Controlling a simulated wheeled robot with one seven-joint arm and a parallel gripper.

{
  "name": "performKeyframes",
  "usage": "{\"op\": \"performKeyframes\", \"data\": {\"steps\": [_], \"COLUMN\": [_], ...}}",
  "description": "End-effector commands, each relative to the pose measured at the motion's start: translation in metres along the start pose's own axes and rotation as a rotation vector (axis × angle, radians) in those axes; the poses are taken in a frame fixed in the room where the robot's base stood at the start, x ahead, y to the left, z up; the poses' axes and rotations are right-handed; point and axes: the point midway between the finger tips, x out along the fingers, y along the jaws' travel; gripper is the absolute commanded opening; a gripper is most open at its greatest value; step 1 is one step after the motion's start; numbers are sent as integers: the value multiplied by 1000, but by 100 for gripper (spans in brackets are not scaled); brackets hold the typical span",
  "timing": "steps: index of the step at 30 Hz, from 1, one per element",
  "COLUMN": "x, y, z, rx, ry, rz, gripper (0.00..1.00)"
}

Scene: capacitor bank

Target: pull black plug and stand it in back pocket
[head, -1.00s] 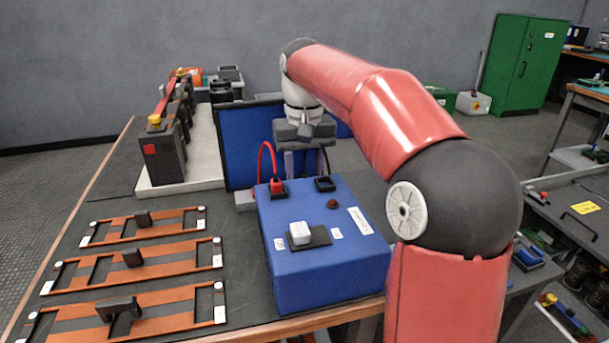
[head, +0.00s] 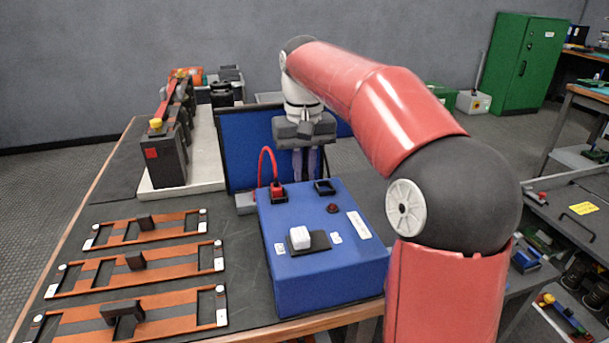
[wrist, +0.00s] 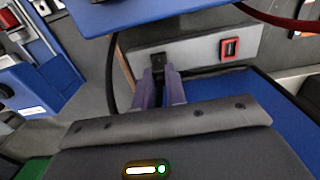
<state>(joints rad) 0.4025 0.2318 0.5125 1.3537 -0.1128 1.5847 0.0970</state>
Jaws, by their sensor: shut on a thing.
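In the wrist view, my gripper (wrist: 163,74) is shut on the black plug (wrist: 158,60), at a grey panel. A black cable (wrist: 111,75) hangs just left of the fingers. In the head view, my gripper (head: 305,170) points down behind the blue box (head: 330,270); the box hides its fingertips and the black plug. On the box top, an empty-looking black square frame (head: 324,187) lies at the back. A red plug (head: 277,190) with a red cable stands in another frame left of it. I cannot tell for sure which is the back pocket.
The grey panel also has a red-framed socket (wrist: 230,47). A blue upright panel (head: 240,150) stands behind the box. Copper bars with black handles (head: 122,310) lie at left.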

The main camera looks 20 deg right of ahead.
Motion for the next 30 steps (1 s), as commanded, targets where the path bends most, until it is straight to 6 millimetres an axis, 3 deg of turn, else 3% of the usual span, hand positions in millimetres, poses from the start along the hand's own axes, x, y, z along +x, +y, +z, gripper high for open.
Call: {"op": "performKeyframes", "data": {"steps": [30], "x": [-42], "y": [0], "z": [0], "rx": [0], "ry": [0], "rz": [0], "gripper": [0]}}
